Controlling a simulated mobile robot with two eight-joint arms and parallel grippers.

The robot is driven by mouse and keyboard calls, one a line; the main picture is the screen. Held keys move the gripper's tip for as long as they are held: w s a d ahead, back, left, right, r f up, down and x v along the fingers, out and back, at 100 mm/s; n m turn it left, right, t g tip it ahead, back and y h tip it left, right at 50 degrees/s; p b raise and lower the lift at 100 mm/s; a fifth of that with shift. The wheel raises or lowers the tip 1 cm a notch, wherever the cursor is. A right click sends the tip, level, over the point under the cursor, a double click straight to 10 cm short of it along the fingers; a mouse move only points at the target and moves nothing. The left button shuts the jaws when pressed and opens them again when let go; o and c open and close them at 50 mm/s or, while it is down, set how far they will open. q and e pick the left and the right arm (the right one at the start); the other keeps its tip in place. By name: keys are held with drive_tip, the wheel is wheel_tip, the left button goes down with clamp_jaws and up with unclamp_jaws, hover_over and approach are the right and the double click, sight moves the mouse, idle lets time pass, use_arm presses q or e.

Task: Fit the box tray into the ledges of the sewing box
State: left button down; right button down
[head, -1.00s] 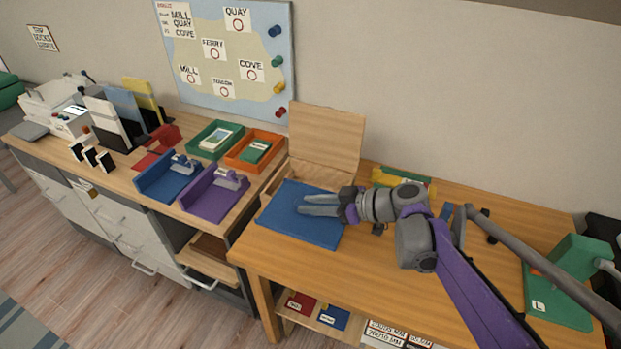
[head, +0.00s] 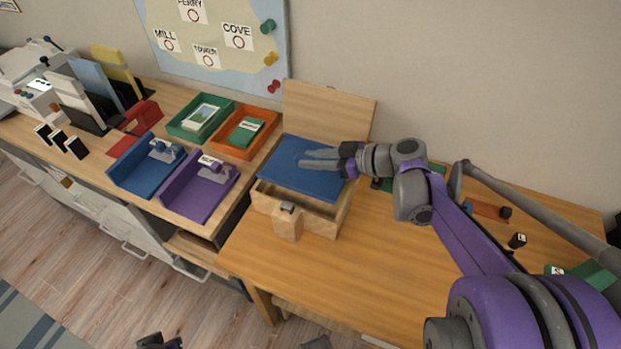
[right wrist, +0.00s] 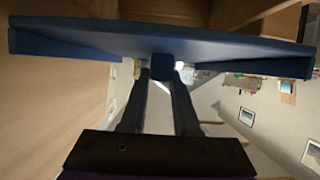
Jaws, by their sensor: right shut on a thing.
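The wooden sewing box (head: 323,225) stands on the table, its hinged lid (head: 328,119) open against the wall side. The flat blue box tray (head: 300,165) is over the box's rear part, above the rim; part of the opening shows in front of it. I cannot tell whether it touches the box; the ledges are hidden. My right gripper (head: 312,158) reaches in from the right and is shut on the tray. In the right wrist view the fingers (right wrist: 160,75) meet a blue block under the tray's broad panel (right wrist: 220,48). A dark piece at the bottom edge may be my left gripper (head: 158,342).
Left of the box are a purple tray (head: 190,203), a blue tray (head: 135,178), an orange tray (head: 232,146) and a green tray (head: 185,133). Bare table lies in front of the box. Small items lie right, behind my right arm.

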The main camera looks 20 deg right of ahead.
wheel_tip(320, 180, down, 3)
drive_tip(key=shift+s+f+b, duration=0.1)
drive_tip(key=shift+b, duration=0.25)
drive_tip(key=shift+f+b, duration=0.6)
drive_tip(key=shift+f, duration=1.55)
drive_tip(key=shift+f, duration=0.15)
drive_tip(key=c, duration=0.6)
unclamp_jaws()
drive_tip(key=shift+c, duration=0.2)
drive_tip(key=shift+r, duration=0.25)
drive_tip(key=p+v, duration=0.2)
drive_tip(key=v, duration=0.9)
drive_tip(key=shift+s+d, duration=0.25)
drive_tip(key=shift+s, duration=0.1)
